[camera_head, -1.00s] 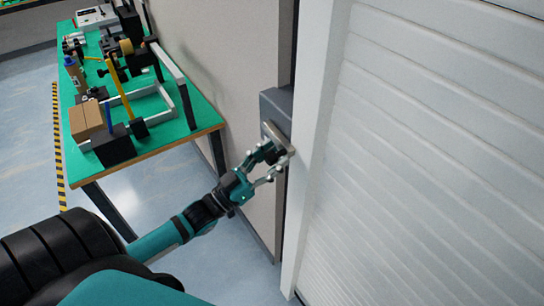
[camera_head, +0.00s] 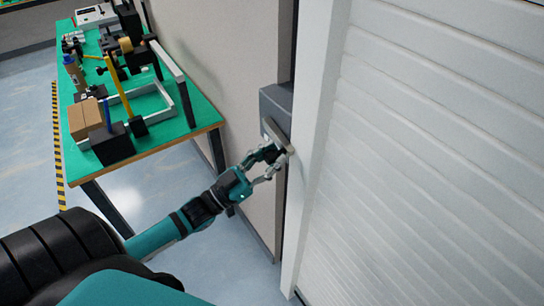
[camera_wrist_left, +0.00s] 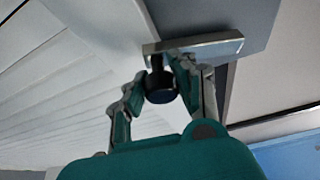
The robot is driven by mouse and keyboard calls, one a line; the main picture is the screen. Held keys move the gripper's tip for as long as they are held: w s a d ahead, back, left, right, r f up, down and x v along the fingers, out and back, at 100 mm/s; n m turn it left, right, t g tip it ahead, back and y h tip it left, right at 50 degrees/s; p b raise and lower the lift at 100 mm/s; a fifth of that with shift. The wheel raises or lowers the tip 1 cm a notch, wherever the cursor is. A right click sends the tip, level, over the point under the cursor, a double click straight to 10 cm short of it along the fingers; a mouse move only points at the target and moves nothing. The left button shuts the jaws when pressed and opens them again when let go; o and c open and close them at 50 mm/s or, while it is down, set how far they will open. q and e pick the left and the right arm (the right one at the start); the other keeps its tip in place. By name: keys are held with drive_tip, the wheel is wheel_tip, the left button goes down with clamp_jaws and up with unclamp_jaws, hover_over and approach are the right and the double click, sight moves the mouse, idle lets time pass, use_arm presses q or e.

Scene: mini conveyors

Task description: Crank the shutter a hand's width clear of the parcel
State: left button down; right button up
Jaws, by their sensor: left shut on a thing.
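The white slatted shutter (camera_head: 430,150) fills the right of the head view; its bottom edge is out of view. It also shows at the left of the left wrist view (camera_wrist_left: 45,80). A grey crank box (camera_head: 279,103) sits beside the white door post. Its metal crank arm (camera_head: 276,136) slants down to the right. My left gripper (camera_head: 268,165) is shut on the dark crank knob (camera_wrist_left: 161,88), which shows between the fingers in the left wrist view. I see no parcel at the shutter. My right gripper is not in view.
A green-topped bench (camera_head: 180,125) stands at the left, with a brown cardboard box (camera_head: 86,118), a dark block (camera_head: 112,145) and several fixtures. Yellow-black floor tape (camera_head: 58,150) runs along its left. Bare wall lies between bench and crank box.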

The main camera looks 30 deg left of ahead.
use_arm(q)
drive_tip(key=f+m+b, duration=0.1)
drive_tip(key=m, duration=0.1)
drive_tip(key=f+m+g+h, duration=0.1)
drive_tip(key=shift+w+a+m+h+b, duration=0.15)
drive_tip(key=shift+a+m+h+b, duration=0.15)
drive_tip(key=shift+a+m+b, duration=0.1)
drive_tip(key=shift+w+a+f+m+g+h+b, duration=0.15)
drive_tip(key=shift+f+m+g+h+b, duration=0.15)
drive_tip(key=shift+m, duration=0.3)
drive_tip(key=shift+s+a+f+m+g+h+b, duration=0.1)
drive_tip(key=shift+f+m+g+h+b, duration=0.15)
drive_tip(key=shift+m, duration=0.35)
drive_tip(key=w+a+f+m+g+b, duration=0.3)
drive_tip(key=a+m+g, duration=0.3)
drive_tip(key=m, duration=0.9)
drive_tip(key=shift+w+a+m+b, duration=0.3)
drive_tip(key=shift+a+b, duration=0.1)
drive_tip(key=shift+a, duration=0.8)
